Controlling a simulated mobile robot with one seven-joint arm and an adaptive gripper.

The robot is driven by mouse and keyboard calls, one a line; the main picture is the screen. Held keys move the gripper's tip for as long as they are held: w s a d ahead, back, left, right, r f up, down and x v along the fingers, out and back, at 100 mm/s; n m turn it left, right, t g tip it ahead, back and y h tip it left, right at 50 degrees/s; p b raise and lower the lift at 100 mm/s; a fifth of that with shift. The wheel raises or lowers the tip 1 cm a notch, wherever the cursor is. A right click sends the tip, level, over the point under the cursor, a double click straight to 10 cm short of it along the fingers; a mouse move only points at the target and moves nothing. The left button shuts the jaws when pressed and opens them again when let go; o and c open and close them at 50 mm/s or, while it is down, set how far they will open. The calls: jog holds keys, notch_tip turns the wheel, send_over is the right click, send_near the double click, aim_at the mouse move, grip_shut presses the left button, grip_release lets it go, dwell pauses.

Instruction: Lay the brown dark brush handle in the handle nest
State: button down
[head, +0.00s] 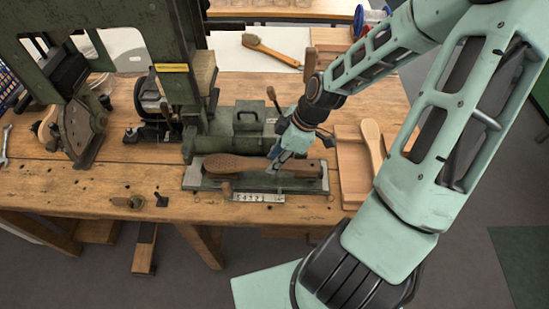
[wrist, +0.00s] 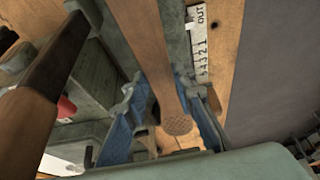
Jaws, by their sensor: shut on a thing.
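The dark brown brush handle (head: 232,164) lies lengthwise over the handle nest (head: 200,185), a grey-green fixture at the bench's front. Its broad, dotted head is at the left and its narrower grip at the right. My gripper (head: 283,153) comes down from above and is shut on the grip part. In the wrist view the brown handle (wrist: 145,40) runs down between the blue-lined fingers (wrist: 160,125). I cannot tell whether the handle rests fully on the nest or sits slightly above it; its underside is hidden.
The green machine (head: 245,122) stands close behind the nest. A numbered scale (head: 258,198) runs along its front. A wooden tray (head: 350,175) with a pale handle (head: 373,140) is at the right. Another brush (head: 270,48) lies on a white sheet behind. The front-left bench is mostly clear.

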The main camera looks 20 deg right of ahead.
jog(key=shift+f+b, duration=0.5)
jog(key=shift+f, duration=0.65)
dwell(1.9)
jog(key=c, duration=1.1)
grip_release()
jog(key=shift+c, duration=0.2)
jog(key=shift+r, duration=0.1)
jog(key=shift+r+p, duration=3.4)
jog(key=shift+p, duration=0.3)
